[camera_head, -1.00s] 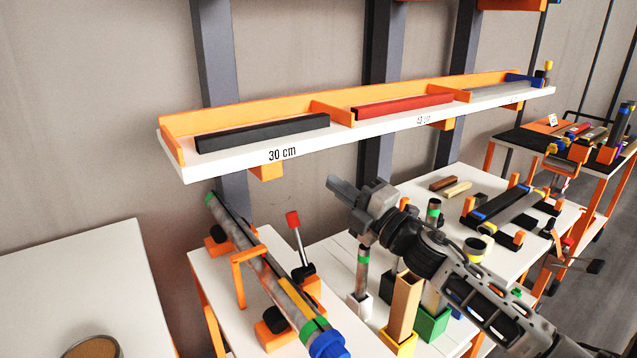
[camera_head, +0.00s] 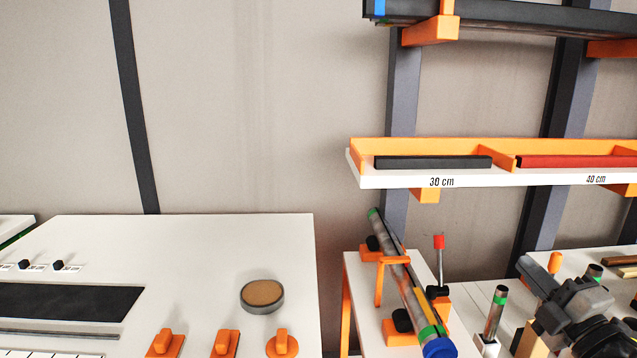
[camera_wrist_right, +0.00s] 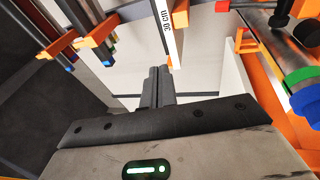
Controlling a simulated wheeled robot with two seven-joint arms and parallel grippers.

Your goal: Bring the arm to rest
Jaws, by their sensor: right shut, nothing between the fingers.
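My right gripper (camera_head: 538,272) is at the lower right of the head view, its fingers pointing up and left. Its fingers are together and empty; they also show in the right wrist view (camera_wrist_right: 158,84). It hangs in the air over the right-hand white table, below the shelf (camera_head: 520,178) marked 30 cm and 40 cm, and appears clear of it. My left gripper is in neither view.
A black bar (camera_head: 432,162) and a red bar (camera_head: 580,162) lie on the shelf. A banded pipe (camera_head: 405,275) rests slanted on orange supports, left of my gripper. A white table (camera_head: 200,255) with a round tan-topped disc (camera_head: 262,294) stands at left. Bare wall lies above it.

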